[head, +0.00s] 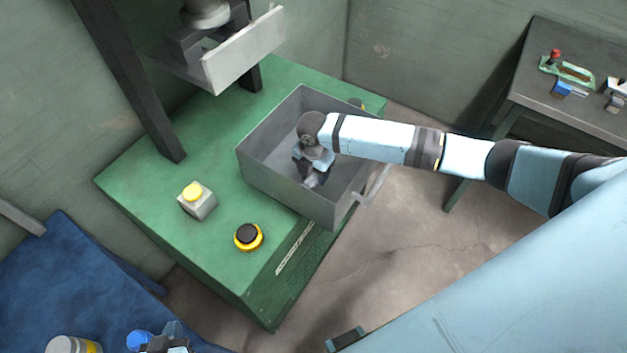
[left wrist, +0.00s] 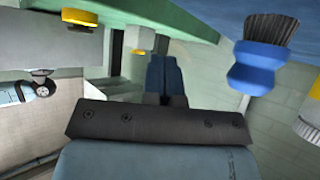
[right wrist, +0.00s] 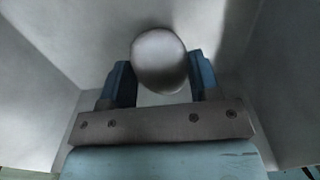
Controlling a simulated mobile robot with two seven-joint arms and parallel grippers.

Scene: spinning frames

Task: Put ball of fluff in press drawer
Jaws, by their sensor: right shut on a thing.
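The press drawer (head: 265,175) is a grey open-topped metal box on the green press table. My right gripper (head: 314,178) reaches down inside it. In the right wrist view, the right gripper (right wrist: 160,80) is shut on the ball of fluff (right wrist: 158,60), a round pale grey ball between its fingertips, with the drawer walls around it.
The green press table (head: 150,165) carries a yellow-button box (head: 195,200) and a black-and-yellow button (head: 248,237). The press head (head: 235,50) hangs behind the drawer. A blue-handled brush (left wrist: 262,65) is near my left gripper. A dark side table (head: 575,100) holds small parts.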

